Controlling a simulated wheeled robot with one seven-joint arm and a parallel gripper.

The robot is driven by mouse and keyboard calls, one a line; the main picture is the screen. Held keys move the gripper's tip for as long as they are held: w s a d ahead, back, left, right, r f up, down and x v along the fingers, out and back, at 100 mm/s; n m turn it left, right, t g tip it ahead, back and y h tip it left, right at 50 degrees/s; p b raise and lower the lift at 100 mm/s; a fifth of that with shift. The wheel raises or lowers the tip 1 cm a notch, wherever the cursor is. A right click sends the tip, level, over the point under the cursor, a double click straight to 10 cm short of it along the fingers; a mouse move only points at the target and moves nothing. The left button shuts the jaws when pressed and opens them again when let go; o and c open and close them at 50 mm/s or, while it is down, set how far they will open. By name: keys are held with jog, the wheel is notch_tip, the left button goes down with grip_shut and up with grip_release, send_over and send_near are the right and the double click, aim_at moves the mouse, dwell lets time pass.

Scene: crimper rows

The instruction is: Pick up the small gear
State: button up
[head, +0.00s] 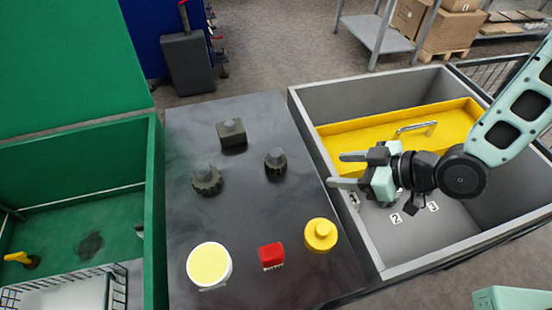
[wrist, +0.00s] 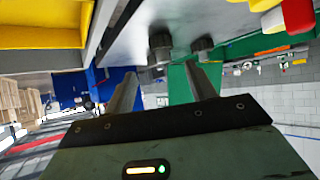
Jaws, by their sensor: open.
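The small gear (head: 275,161) is a dark toothed disc with a grey knob on top, standing on the dark tabletop (head: 180,255). A larger dark gear (head: 206,181) of like shape stands to its left and nearer. My gripper (head: 340,170) is right of the small gear, at the right edge of the tabletop, above the wall of the grey bin. Its two fingers are apart, point left and hold nothing. In the wrist view dark knobbed parts (wrist: 203,47) show beyond the open fingers (wrist: 162,88); I cannot tell which is the small gear.
A dark square block (head: 232,134) with a knob stands behind the gears. A yellow-topped disc (head: 209,264), a red block (head: 271,256) and a yellow knobbed disc (head: 320,235) stand nearer. The grey bin (head: 375,245) holds a yellow tray (head: 455,125). A green bin (head: 155,225) is left.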

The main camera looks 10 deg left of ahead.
jog(key=y, duration=0.2)
jog(key=t, duration=0.1)
send_near(276, 152)
jog(key=x, duration=0.5)
jog(key=shift+s+f, duration=0.2)
jog(key=shift+f, duration=0.15)
jog(key=shift+p+x, duration=0.75)
jog(key=shift+x, duration=1.85)
jog(key=shift+w+r, duration=0.1)
grip_shut()
